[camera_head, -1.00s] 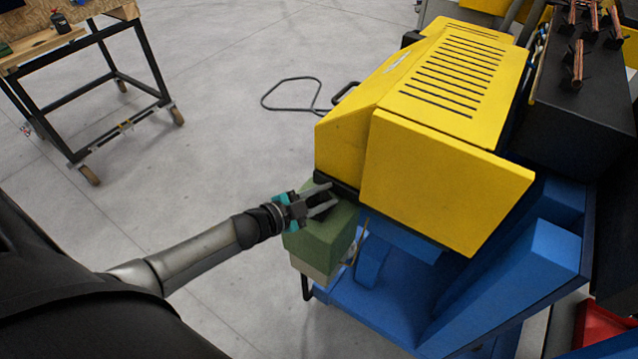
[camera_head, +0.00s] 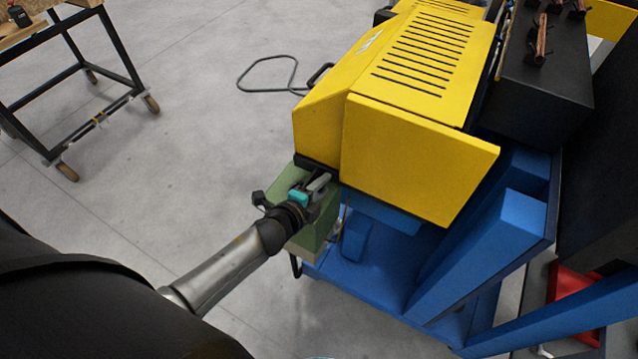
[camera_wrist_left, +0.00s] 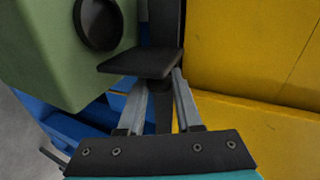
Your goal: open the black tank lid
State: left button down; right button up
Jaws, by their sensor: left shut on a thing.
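The green tank (camera_head: 318,228) stands at the near left corner of the yellow machine housing; its green side also shows in the left wrist view (camera_wrist_left: 45,50). My left gripper (camera_head: 320,183) is above the tank, close to the housing's lower edge. In the left wrist view its fingers (camera_wrist_left: 160,95) are closed around a dark piece below a flat black tab (camera_wrist_left: 140,62), seemingly part of the black lid. A round black disc (camera_wrist_left: 98,24) sits on the green surface, left of the fingers. The gripper hides much of the tank top. My right gripper's fingers are not visible.
The yellow housing (camera_head: 400,140) rises just right of my left gripper. Blue machine framework (camera_head: 400,275) lies below. A black box (camera_head: 545,75) with copper parts stands at the back right. A wheeled workbench (camera_head: 105,65) is at the upper left, with open floor between.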

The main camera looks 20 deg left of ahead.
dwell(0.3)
pick_arm(q)
jog(key=c, duration=0.6)
grip_release()
jog(key=shift+s, duration=0.15)
jog(key=p+v, duration=0.1)
jog(key=v, duration=1.4)
jog(key=shift+d, duration=0.1)
jog(key=s+f+n+g+y+b, duration=0.1)
jog(key=s+f+n+g+b, duration=0.4)
jog(key=f, duration=0.7)
jog(key=s+f+n+g+b, duration=0.1)
jog(key=s+f+n, duration=0.35)
jog(key=f, duration=0.75)
jog(key=s+f+n+g+y+b, duration=0.1)
jog(key=s+f+n+g+b, duration=0.15)
jog(key=s+f, duration=0.7)
jog(key=s+d+f+n+g+b, duration=0.2)
jog(key=s+f+n+g, duration=0.2)
jog(key=s+f, duration=0.4)
notch_tip(320, 180, down, 3)
jog(key=shift+r+h+b, duration=0.25)
jog(key=shift+h+b, duration=0.05)
jog(key=shift+b, duration=0.1)
